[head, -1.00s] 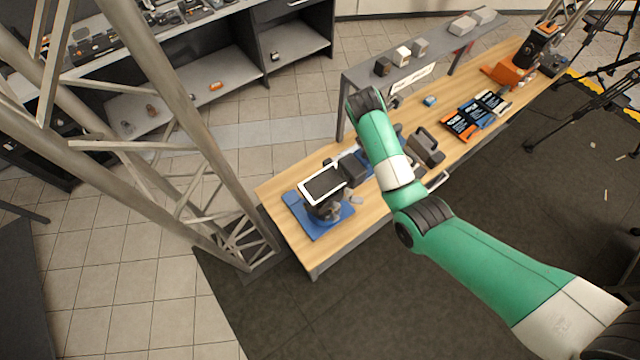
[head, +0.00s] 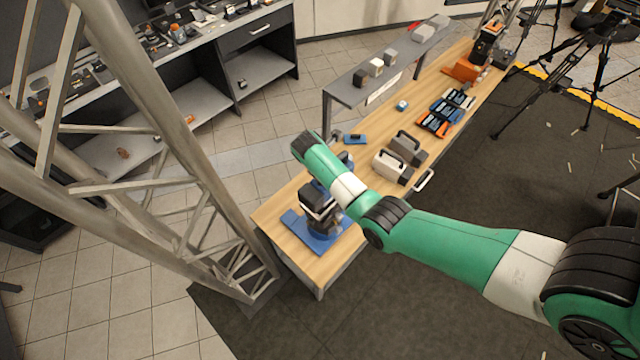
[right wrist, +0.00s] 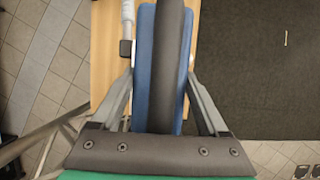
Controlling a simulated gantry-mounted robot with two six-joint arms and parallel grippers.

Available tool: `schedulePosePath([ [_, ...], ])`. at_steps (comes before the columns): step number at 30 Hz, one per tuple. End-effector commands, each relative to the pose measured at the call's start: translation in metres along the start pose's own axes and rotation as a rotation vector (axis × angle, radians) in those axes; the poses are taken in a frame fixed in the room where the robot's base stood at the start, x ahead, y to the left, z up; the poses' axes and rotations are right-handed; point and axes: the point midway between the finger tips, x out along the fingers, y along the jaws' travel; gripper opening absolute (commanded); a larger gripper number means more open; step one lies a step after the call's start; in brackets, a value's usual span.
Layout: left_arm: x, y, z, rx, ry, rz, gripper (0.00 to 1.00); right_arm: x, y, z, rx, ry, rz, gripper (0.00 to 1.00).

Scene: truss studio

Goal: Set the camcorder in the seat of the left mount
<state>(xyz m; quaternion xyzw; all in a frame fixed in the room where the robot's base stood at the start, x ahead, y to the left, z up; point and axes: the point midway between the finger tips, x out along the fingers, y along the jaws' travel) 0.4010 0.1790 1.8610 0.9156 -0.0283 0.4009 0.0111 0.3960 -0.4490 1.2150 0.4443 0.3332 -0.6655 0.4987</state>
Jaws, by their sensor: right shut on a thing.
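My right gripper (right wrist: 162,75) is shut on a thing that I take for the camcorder. In the right wrist view a dark bar (right wrist: 168,60) lies over a blue panel (right wrist: 146,50) between the fingers; which part belongs to what is held is hard to tell. In the head view a dark boxy form (head: 316,193) with a pale edge is over the left mount, near the bench's near-left end. The left mount's blue base (head: 297,222) shows below it. My green forearm hides part of this spot, so contact with the seat cannot be told. My left gripper is not in view.
Handled cases (head: 393,168) stand farther along the wooden bench (head: 285,210), with a small blue plate (head: 355,139) behind. A raised grey shelf (head: 345,92) runs along the back. A metal truss (head: 190,130) rises left of the bench. Tripods (head: 560,70) stand at right.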

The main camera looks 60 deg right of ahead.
Motion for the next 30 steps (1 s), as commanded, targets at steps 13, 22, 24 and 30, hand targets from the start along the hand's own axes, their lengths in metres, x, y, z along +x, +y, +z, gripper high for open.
schedulePosePath([
  [13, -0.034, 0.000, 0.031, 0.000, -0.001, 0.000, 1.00, 0.043, 0.001, -0.015, 0.012, -0.001, 0.000, 0.00],
  [22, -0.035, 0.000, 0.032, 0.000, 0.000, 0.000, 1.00, 0.046, -0.001, -0.017, 0.010, 0.001, -0.005, 0.79],
  [24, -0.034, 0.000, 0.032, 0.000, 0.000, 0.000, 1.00, 0.045, -0.001, -0.017, 0.010, 0.001, -0.005, 0.92],
  [30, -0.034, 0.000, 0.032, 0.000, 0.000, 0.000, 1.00, 0.045, -0.001, -0.017, 0.010, 0.001, -0.004, 1.00],
])
